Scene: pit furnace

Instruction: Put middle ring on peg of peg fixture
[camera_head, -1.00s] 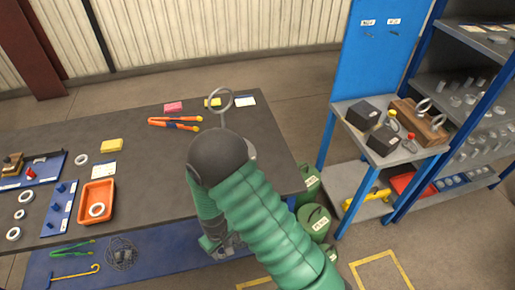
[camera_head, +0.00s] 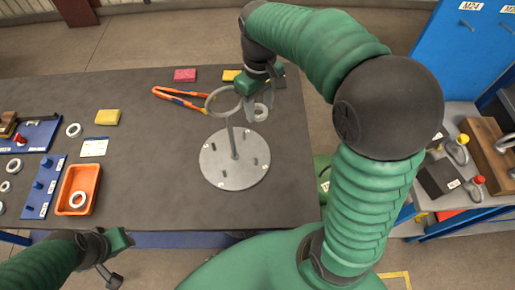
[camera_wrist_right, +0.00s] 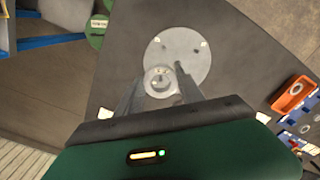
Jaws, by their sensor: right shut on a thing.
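My right gripper (camera_head: 260,108) points down above the table's right part, its fingers closed on a small pale ring (camera_head: 260,112). In the right wrist view the ring (camera_wrist_right: 160,81) shows between the two fingers (camera_wrist_right: 158,88). The peg fixture, a blue plate with upright blue pegs (camera_head: 42,187), lies at the table's left, far from this gripper. Loose pale rings lie left of it, among them one ring (camera_head: 14,166) and a smaller one (camera_head: 5,187). My left gripper (camera_head: 110,275) is at the front edge, its fingers unclear.
A round grey stand (camera_head: 222,172) with a post and upper loop (camera_head: 222,102) stands close beside my right gripper. An orange bin (camera_head: 68,205) holding a ring is right of the peg fixture. Orange-handled pliers (camera_head: 180,98) lie behind.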

